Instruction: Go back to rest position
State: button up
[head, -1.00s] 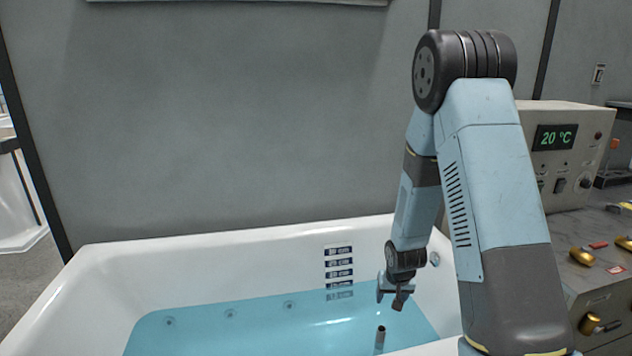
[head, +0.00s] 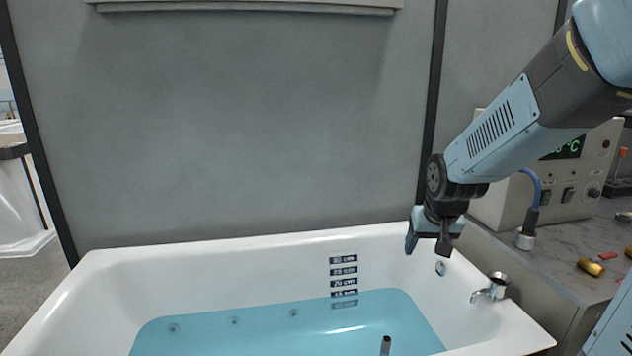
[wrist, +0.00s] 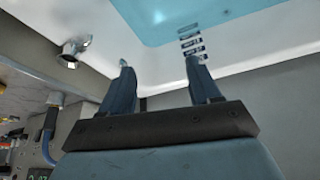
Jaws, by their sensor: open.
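My gripper (head: 430,244) is open and empty in the head view, above the far right rim of the white bathtub (head: 220,262). In the wrist view its two fingers (wrist: 163,82) stand well apart with nothing between them. The tub holds blue water (head: 270,330). A depth scale (head: 343,278) is on the tub's far inner wall.
A chrome tap (head: 490,288) sits at the tub's right end. A control box (head: 570,175) with a green display stands on a grey counter (head: 560,262) at the right, with brass fittings (head: 590,267) on it. The grey wall (head: 250,130) is behind; space left above the tub is clear.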

jog(key=s+r, duration=0.5)
jog(key=s, duration=0.3)
jog(key=s+r, duration=0.6)
jog(key=s, duration=0.3)
jog(key=shift+s+a+n+t, duration=0.25)
jog(key=shift+n+t, duration=0.05)
jog(key=shift+t, duration=0.1)
